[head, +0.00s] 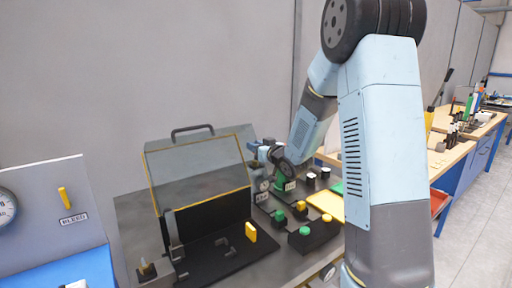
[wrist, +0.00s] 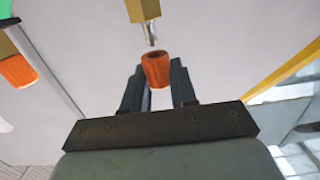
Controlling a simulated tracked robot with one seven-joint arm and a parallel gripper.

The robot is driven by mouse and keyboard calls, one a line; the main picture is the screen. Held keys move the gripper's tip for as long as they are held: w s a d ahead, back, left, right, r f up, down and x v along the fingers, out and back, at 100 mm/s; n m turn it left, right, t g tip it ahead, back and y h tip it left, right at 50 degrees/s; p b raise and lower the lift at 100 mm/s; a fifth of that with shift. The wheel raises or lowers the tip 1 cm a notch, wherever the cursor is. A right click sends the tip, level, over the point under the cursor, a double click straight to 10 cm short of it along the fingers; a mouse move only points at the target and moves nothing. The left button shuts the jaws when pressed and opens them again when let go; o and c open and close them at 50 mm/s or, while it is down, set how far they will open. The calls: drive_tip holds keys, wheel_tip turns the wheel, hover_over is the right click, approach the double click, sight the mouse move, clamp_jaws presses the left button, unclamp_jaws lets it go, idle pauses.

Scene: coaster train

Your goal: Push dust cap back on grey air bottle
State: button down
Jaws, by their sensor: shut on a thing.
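In the wrist view, my gripper (wrist: 156,88) is shut on an orange dust cap (wrist: 156,68), which sits between the fingertips. Just above the cap in the picture is a brass-coloured fitting (wrist: 141,9) with a thin metal stem pointing towards it. The cap and the stem appear close but apart; the exact gap and alignment are hard to judge. A second orange cap (wrist: 17,71) sits on another brass fitting at the left edge. In the head view my gripper is small among the bench items behind my arm, and I cannot make out the grey air bottle clearly.
Black blocks with green and yellow knobs (head: 304,231) stand in front. A yellow tray (head: 327,204) lies to the right.

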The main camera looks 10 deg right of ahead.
drive_tip(key=shift+f, duration=1.4)
idle(0.5)
drive_tip(key=c, duration=0.8)
unclamp_jaws()
drive_tip(key=s+d+r+m+g+h, duration=0.1)
drive_tip(key=s+d+r+g+h, duration=0.15)
drive_tip(key=s, duration=0.55)
drive_tip(key=s+d+r+m+g+h, duration=0.1)
drive_tip(key=s+d+r+h, duration=0.2)
drive_tip(key=s, duration=0.5)
drive_tip(key=s+d+r+m+g+h, duration=0.2)
drive_tip(key=s+d+r+h, duration=0.1)
drive_tip(key=s, duration=0.5)
drive_tip(key=s+a+g+y, duration=0.1)
drive_tip(key=s+a+g, duration=0.1)
drive_tip(key=s, duration=0.7)
drive_tip(key=s+a+r+g+y, duration=0.1)
drive_tip(key=s+a+g, duration=0.2)
drive_tip(key=s, duration=0.6)
drive_tip(key=shift+s, duration=0.3)
